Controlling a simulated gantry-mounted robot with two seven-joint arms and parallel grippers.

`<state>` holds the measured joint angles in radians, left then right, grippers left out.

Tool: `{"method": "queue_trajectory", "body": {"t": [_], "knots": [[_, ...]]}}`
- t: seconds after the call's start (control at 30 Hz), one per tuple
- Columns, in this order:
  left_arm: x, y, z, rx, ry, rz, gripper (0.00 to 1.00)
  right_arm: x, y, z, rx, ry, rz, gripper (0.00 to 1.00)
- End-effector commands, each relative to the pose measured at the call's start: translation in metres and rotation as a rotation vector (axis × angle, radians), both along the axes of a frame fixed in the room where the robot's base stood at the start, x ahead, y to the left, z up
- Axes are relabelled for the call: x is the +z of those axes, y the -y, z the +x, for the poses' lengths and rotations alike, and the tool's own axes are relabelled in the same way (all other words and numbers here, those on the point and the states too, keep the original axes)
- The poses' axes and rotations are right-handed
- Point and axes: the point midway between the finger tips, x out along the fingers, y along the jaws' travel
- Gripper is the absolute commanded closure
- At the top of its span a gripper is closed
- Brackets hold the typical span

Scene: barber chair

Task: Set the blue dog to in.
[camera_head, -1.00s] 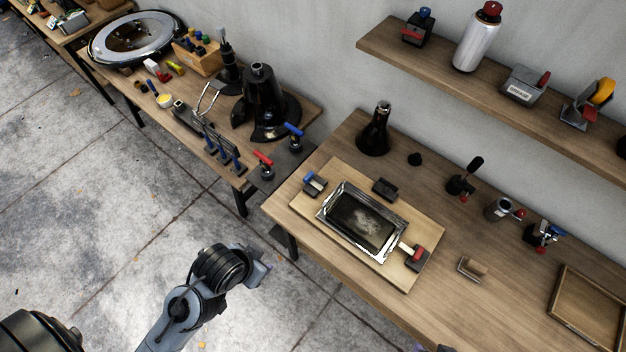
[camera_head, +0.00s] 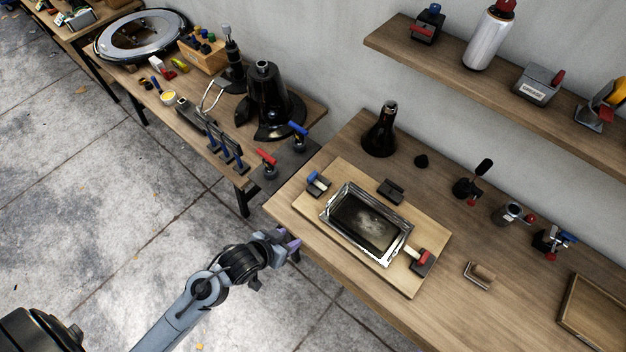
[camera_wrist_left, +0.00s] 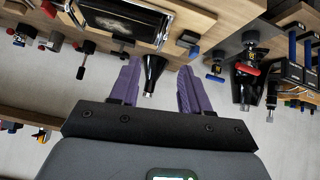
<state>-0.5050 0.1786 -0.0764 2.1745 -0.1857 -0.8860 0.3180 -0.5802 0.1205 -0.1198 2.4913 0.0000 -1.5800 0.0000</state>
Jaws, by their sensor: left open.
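The blue dog (camera_head: 317,183) is a small dark block with a blue top. It sits on the light wooden board (camera_head: 425,212), at the left end of the shiny metal tray (camera_head: 326,212). It seems to show in the left wrist view as a dark block (camera_wrist_left: 188,39). My left gripper (camera_head: 286,244) is open and empty, in front of the bench's front left edge and apart from the dog. Its purple fingers show in the left wrist view (camera_wrist_left: 158,88) with a gap between them. My right gripper is not in view.
A red dog (camera_head: 421,260) sits at the tray's right end. A black block (camera_head: 390,189) stands behind the tray. A blue-handled post (camera_head: 298,135) and a red-handled post (camera_head: 266,160) stand left of the board. A black flask-like cone (camera_head: 381,135) stands behind. Open floor lies in front.

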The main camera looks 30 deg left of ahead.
Motion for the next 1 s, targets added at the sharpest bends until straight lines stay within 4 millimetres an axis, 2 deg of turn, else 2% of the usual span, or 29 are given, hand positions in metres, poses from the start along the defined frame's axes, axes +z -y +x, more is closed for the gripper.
{"method": "queue_trajectory", "body": {"t": [0.03,0.1,0.2,0.3,0.4,0.5,0.7,1.0], "knots": [[-0.053,-0.009,0.024,-0.011,0.061,-0.013,0.53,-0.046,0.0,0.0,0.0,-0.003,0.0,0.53],[-0.082,-0.017,0.051,-0.029,0.132,-0.04,0.53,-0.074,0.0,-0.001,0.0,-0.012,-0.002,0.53],[-0.118,-0.034,0.087,-0.049,0.216,-0.063,0.53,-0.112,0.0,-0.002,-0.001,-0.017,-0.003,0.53],[-0.145,-0.054,0.119,-0.066,0.277,-0.067,0.53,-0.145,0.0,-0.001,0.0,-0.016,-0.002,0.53],[-0.163,-0.075,0.147,-0.074,0.32,-0.046,0.53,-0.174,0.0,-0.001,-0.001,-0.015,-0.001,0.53],[-0.172,-0.094,0.17,-0.071,0.344,-0.017,0.53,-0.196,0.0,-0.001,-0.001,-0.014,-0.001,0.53],[-0.16,-0.11,0.201,-0.066,0.412,0.015,0.53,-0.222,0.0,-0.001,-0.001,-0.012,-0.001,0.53],[-0.157,-0.107,0.225,-0.065,0.438,0.018,0.53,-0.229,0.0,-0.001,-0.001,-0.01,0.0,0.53]]}}
